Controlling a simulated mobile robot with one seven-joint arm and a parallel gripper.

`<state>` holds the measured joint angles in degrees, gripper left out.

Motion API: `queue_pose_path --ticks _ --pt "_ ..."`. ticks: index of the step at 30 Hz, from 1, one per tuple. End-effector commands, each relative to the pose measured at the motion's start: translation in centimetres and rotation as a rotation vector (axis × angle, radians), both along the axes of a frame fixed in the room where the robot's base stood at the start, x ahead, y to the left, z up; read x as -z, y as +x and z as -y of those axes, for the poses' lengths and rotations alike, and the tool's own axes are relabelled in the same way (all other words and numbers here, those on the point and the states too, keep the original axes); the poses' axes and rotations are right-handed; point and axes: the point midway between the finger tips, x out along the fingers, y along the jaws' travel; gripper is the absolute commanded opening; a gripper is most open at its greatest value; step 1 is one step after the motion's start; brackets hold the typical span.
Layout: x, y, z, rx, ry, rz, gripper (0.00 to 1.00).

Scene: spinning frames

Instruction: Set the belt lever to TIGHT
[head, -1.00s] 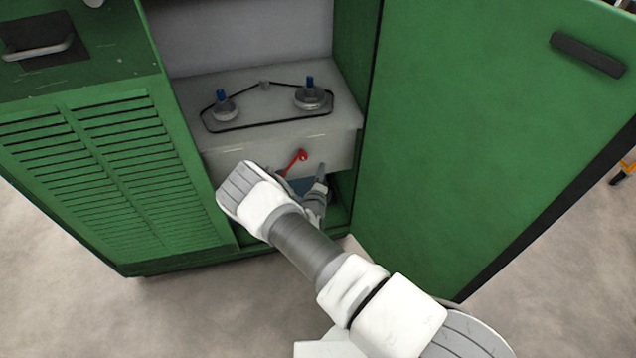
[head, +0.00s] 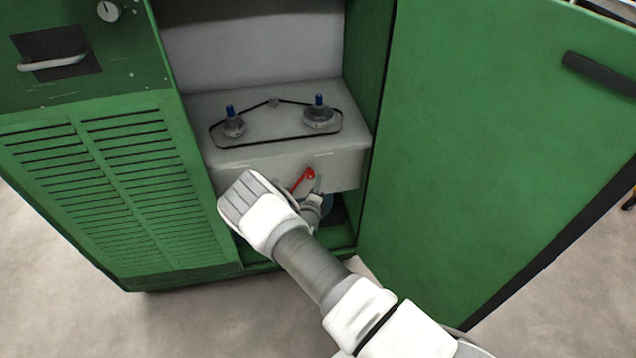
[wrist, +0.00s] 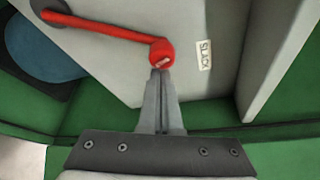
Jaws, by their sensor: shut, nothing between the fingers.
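The red belt lever (head: 303,179) is on the front face of the grey housing inside the open green cabinet. In the head view it slants down and left from its pivot. A SLACK label (wrist: 204,55) is right of the hub; no TIGHT label shows. In the head view my arm partly hides the gripper.
The belt (head: 245,142) loops around two pulleys with blue posts on top of the housing (head: 250,155). The open green door (head: 470,150) stands at the right, and the louvred panel (head: 110,190) at the left. A blue round thing (wrist: 45,45) lies below the housing.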

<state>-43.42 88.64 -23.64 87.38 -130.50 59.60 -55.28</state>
Motion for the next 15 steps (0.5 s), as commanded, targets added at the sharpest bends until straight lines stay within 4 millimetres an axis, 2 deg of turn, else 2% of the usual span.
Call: queue_pose_path --ticks 15 --pt "-0.8 -0.2 -1.3 -0.003 -0.095 0.021 0.0"
